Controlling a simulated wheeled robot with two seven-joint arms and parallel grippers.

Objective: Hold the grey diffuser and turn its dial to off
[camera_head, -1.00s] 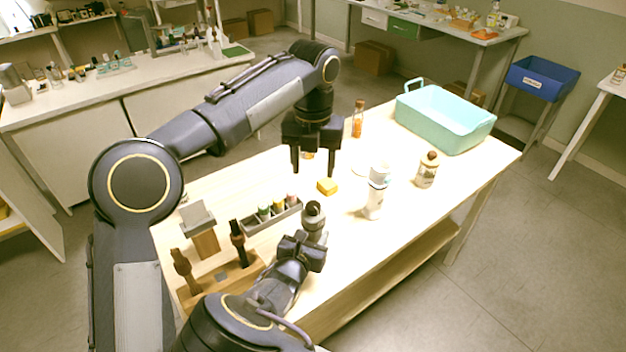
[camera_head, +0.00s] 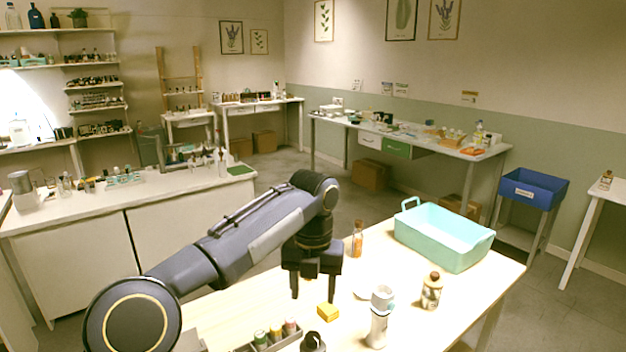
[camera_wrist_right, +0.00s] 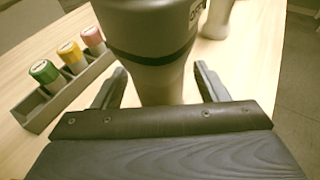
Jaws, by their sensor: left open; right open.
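The grey diffuser (camera_wrist_right: 160,78) stands between the two open fingers of my right gripper (camera_wrist_right: 160,88) in the right wrist view. It has a dark band and a wider upper part, with small lettering at the right edge that is cut off. Its top and dial are out of that view. In the head view only the diffuser's dark top (camera_head: 313,342) shows at the bottom edge. My left gripper (camera_head: 314,284) is open and empty, pointing down above the table, behind the diffuser and near a yellow block (camera_head: 327,312).
A rack (camera_wrist_right: 72,88) with green, yellow and pink capped vials stands left of the diffuser. A white bottle (camera_head: 378,320), a brown-capped bottle (camera_head: 431,292), an amber bottle (camera_head: 357,240) and a teal tub (camera_head: 440,240) stand on the table to the right.

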